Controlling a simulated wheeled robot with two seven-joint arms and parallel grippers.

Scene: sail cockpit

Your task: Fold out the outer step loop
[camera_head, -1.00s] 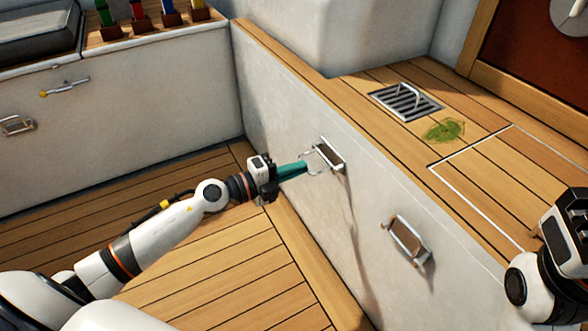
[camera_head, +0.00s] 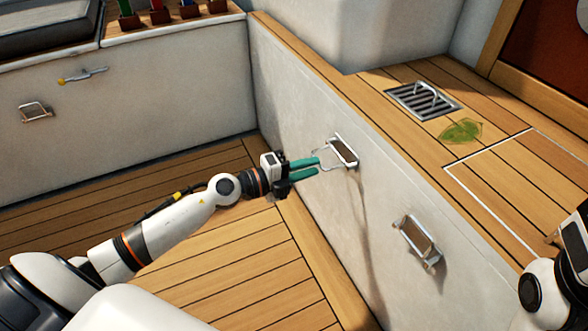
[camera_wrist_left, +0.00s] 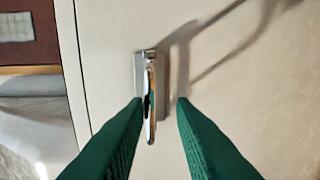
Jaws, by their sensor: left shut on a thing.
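A metal step loop (camera_head: 327,153) with a dark tread (camera_head: 344,152) is mounted on the white cockpit side wall and sticks out from it. My left gripper (camera_head: 318,167) is at the loop's free end, with its green fingers on either side of the loop's bar. In the left wrist view the loop (camera_wrist_left: 150,95) shows nearly edge-on between the fingers (camera_wrist_left: 161,100), close to the left finger, with a gap on the right. A second step loop (camera_head: 418,238) sits lower right on the same wall. My right gripper (camera_head: 576,238) is cut off at the right edge.
A wooden bench top (camera_head: 400,85) with a metal grate (camera_head: 423,101) and a green patch (camera_head: 461,131) lies above the wall. The plank floor (camera_head: 220,260) is clear.

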